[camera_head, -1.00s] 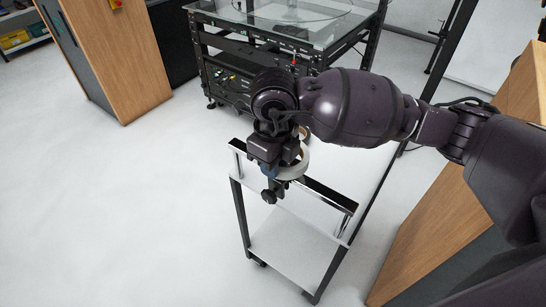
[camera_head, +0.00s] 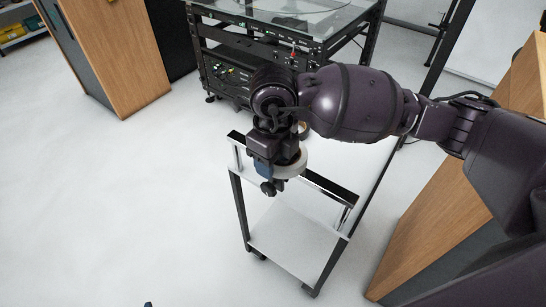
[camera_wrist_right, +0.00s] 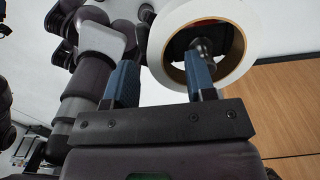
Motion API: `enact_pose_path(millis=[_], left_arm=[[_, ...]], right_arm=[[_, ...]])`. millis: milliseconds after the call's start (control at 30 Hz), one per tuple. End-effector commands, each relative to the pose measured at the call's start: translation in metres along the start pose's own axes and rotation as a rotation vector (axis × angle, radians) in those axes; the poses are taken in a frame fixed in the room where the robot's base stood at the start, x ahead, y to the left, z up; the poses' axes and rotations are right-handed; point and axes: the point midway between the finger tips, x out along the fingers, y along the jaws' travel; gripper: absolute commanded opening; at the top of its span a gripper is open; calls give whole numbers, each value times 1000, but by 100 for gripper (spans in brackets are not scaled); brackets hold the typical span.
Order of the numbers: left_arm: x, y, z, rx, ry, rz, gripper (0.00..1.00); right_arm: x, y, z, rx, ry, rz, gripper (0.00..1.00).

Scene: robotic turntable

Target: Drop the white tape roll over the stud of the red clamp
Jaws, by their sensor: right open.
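The white tape roll (camera_wrist_right: 158,45) with its brown core (camera_wrist_right: 236,55) is at the top of the right wrist view. It also shows in the head view (camera_head: 292,168), partly behind my right gripper, above the small trolley. My right gripper (camera_head: 270,183) is open. Its blue-padded fingers (camera_wrist_right: 160,85) stand apart in the wrist view, with part of the roll's wall between them and the right finger overlapping the hole. A dark metallic post (camera_wrist_right: 203,47) and a dark reddish shape show through the hole; I cannot tell whether these are the clamp and its stud.
The small trolley (camera_head: 290,243) has a pale lower shelf and dark legs. A black rack with a glass top (camera_head: 285,15) stands behind it. Wooden cabinets stand at the left (camera_head: 115,50) and right (camera_head: 425,235). The floor at left is clear.

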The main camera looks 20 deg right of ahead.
Motion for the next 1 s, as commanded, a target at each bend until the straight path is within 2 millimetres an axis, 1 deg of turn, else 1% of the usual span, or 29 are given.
enact_pose_path(millis=[167,367,500,600,700,800,1000], left_arm=[[-1,0,-2,0,2,0,100],[-3,-1,-3,0,2,-1,100],[-6,-2,1,-2,-7,-3,100],[-8,-2,6,-2,-16,-4,100],[-9,-2,7,-3,-19,-5,100],[-9,-2,6,-3,-17,-5,100],[-7,-2,2,-2,-9,-4,100]], right_arm=[[-17,-1,0,-1,-3,-3,51],[-54,0,1,-1,-5,-4,51],[-78,0,1,0,-5,-4,51],[-92,0,0,0,-4,-3,51],[-101,0,0,-1,-3,-2,51],[-106,0,0,0,-2,-2,51],[-108,0,0,0,-1,-1,51]])
